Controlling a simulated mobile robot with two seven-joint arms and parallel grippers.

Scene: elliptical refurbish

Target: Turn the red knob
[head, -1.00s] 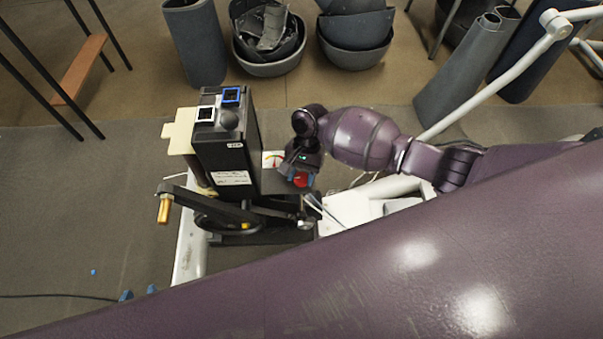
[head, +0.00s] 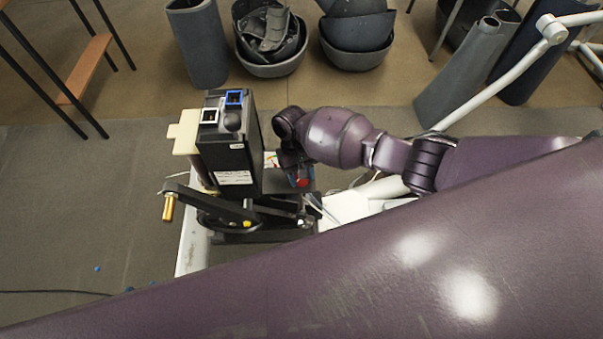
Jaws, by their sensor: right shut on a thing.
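The red knob (head: 304,183) shows in the head view as a small red patch low on the right side of a black box-shaped device (head: 228,150). My right gripper (head: 298,176) reaches in from the right and is shut on the red knob. The gripper and wrist hide most of the knob, so its turned angle cannot be seen. My left gripper is not in view.
The device carries a blue-framed switch, a white-framed switch and a dark round knob (head: 232,121) on top. A crank arm with a yellow handle (head: 168,207) sticks out left. Several grey bowls (head: 268,68) and tubes stand behind.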

